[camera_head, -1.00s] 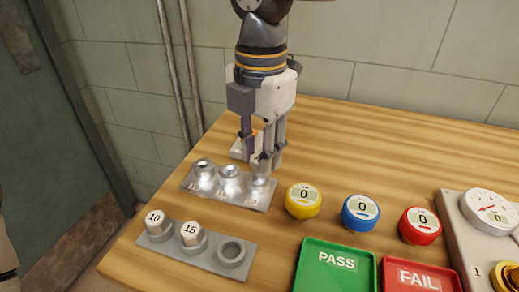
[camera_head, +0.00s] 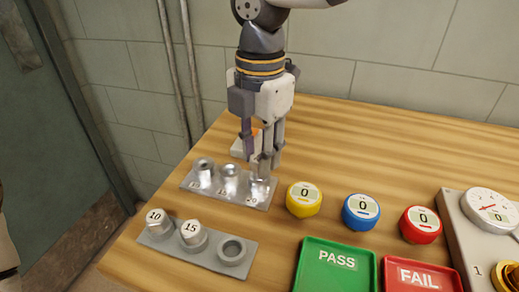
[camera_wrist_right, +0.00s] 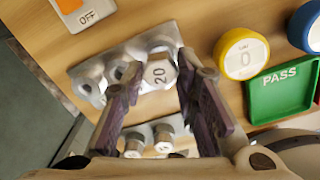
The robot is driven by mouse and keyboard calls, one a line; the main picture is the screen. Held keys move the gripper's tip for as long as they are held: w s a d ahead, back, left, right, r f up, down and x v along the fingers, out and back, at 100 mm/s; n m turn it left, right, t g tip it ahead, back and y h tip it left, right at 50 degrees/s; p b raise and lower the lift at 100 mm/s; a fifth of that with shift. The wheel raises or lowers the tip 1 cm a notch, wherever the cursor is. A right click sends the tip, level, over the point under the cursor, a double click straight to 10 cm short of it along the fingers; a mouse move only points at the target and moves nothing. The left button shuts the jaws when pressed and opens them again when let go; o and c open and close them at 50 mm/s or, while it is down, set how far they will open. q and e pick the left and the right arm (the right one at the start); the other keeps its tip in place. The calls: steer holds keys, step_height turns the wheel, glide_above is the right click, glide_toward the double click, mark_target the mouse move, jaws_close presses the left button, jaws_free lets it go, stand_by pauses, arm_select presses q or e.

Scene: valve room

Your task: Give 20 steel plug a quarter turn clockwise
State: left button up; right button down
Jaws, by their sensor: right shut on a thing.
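The 20 steel plug (camera_wrist_right: 160,72) shows its white numbered cap between my right gripper's fingers in the wrist view. It stands at the right end of the back metal plate (camera_head: 190,187), in its socket as far as I can tell. My right gripper (camera_head: 262,176) points down from above and is shut on the plug; its fingertips (camera_wrist_right: 158,82) are on either side of it. In the head view the fingers mostly hide the plug. My left gripper is not in view.
The front rack (camera_head: 208,262) holds plugs 10 (camera_head: 158,224) and 15 (camera_head: 193,234), with an empty socket at right. Yellow (camera_head: 303,200), blue (camera_head: 361,211) and red (camera_head: 420,224) gauges, a green PASS tray (camera_head: 310,270) and a red FAIL tray (camera_head: 400,283) stand right.

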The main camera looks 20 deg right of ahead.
steer(key=shift+f, duration=0.1)
stand_by(0.4)
steer(key=shift+f, duration=0.5)
steer(key=shift+f, duration=0.45)
stand_by(0.5)
steer(key=m, duration=0.3)
stand_by(0.3)
stand_by(0.4)
steer(key=shift+f+m, duration=0.1)
steer(key=shift+m, duration=1.4)
